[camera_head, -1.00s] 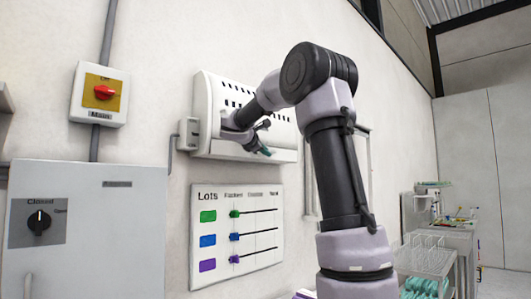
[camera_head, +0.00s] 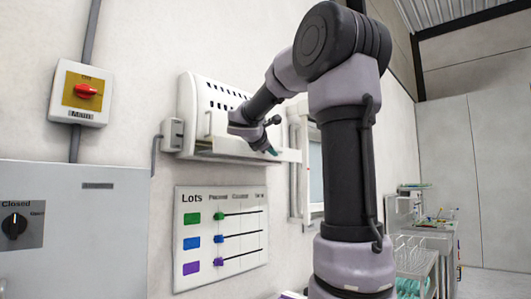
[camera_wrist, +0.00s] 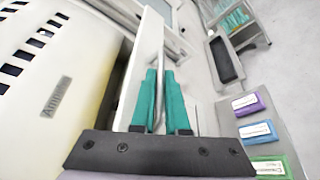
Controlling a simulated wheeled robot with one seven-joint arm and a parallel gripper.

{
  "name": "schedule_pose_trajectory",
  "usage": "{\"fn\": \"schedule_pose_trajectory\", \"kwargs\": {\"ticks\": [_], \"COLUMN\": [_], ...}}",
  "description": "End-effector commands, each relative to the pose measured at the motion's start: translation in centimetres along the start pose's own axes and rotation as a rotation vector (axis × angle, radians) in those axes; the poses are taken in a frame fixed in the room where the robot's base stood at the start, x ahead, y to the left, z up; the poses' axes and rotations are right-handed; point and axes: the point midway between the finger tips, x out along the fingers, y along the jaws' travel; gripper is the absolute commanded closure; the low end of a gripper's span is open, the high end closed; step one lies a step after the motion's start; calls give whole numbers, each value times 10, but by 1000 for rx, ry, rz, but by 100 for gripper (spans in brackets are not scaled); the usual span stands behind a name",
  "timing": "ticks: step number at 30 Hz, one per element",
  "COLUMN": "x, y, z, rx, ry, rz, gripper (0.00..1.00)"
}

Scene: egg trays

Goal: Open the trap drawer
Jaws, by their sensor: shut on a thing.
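The white wall unit (camera_head: 205,97) with rows of dark slots hangs on the wall and fills the left of the wrist view (camera_wrist: 40,70). Its trap drawer (camera_wrist: 146,55) shows a pale front panel standing out from the unit, with a dark gap between them. My gripper (camera_wrist: 160,78) has teal fingers and is shut on the drawer's thin metal handle (camera_wrist: 160,62). In the head view my gripper (camera_head: 272,150) is at the unit's lower right; my wrist hides part of the drawer, and the handle is too small to make out.
A lots board (camera_head: 222,240) with coloured sliders hangs below the unit. A red main switch (camera_head: 85,92) and a grey cabinet (camera_head: 75,220) are at the left. A bench with racks (camera_head: 425,240) stands at the right.

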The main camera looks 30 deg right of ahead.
Motion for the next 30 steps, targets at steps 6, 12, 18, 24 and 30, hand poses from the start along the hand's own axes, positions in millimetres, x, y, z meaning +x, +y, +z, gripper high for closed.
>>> {"fn": "schedule_pose_trajectory", "kwargs": {"ticks": [6,12,18,24,30], "x": [0,0,-2,-30,-72], "y": [0,0,0,1,1], "z": [-2,-1,-1,-1,-1], "rx": [-1,-1,0,2,1], "ry": [2,1,1,2,2], "rz": [-1,0,0,3,3], "gripper": [100,75,75,75,75]}}
